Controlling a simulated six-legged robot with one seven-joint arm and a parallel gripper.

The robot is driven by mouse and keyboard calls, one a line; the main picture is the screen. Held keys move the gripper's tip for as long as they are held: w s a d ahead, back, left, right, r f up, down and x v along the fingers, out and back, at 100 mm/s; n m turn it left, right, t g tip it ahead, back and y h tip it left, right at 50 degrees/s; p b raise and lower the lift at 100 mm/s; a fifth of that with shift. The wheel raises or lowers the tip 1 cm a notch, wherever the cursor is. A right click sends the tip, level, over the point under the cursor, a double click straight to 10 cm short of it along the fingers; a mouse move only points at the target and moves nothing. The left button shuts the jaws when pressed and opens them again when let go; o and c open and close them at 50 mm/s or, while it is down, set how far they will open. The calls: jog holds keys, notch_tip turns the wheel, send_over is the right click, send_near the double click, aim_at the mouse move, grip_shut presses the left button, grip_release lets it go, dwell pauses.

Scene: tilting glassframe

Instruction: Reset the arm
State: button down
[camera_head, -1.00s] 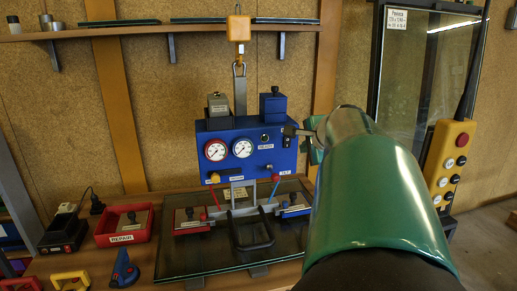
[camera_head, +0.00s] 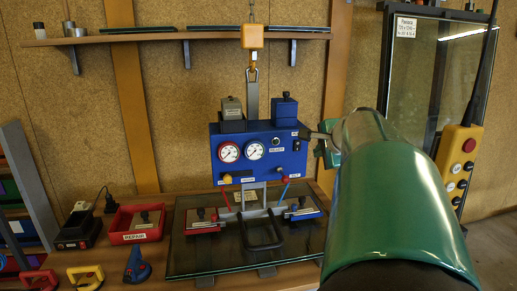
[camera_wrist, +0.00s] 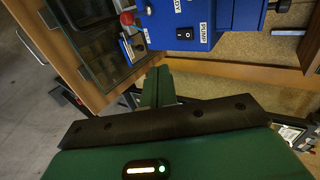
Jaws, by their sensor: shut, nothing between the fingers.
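My arm, green and silver, fills the right of the head view. My gripper shows in the wrist view (camera_wrist: 158,86) with its green fingers together and nothing between them. In the head view only part of it shows, a small green piece (camera_head: 327,152) at the right edge of the blue control box (camera_head: 215,155); I cannot tell if they touch. The blue box has two round gauges and hangs from a hook. In the wrist view the blue box (camera_wrist: 228,12) is just beyond the fingertips.
A glass pane (camera_head: 190,258) lies on the wooden bench below the box. A red REPAIR tray (camera_head: 118,237) and suction cups stand at the left. A yellow button pendant (camera_head: 457,160) hangs at the right, before a framed glass panel (camera_head: 412,75). A shelf (camera_head: 110,38) runs above.

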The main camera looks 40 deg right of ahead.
jog(key=w+a+f+n+y, duration=0.15)
jog(key=a+n, duration=0.25)
jog(key=a, duration=0.4)
jog(key=w+a+f+n+g+y, duration=0.1)
jog(key=a+f+n, duration=0.25)
jog(key=a, duration=0.55)
jog(key=w+a+f+n+y, duration=0.15)
jog(key=a+n, duration=0.25)
jog(key=a, duration=0.4)
jog(key=s+a+f+n+g, duration=0.1)
jog(key=s+a+f+n, duration=0.2)
jog(key=a+n, duration=0.1)
jog(key=s+a+f+n+g+y, duration=0.1)
jog(key=s+a+f+n, duration=0.2)
jog(key=a, duration=0.4)
jog(key=s+a+f+n+g, duration=0.1)
jog(key=s+a+f+n, duration=0.3)
jog(key=s+a+n, duration=0.1)
jog(key=shift+a, duration=0.65)
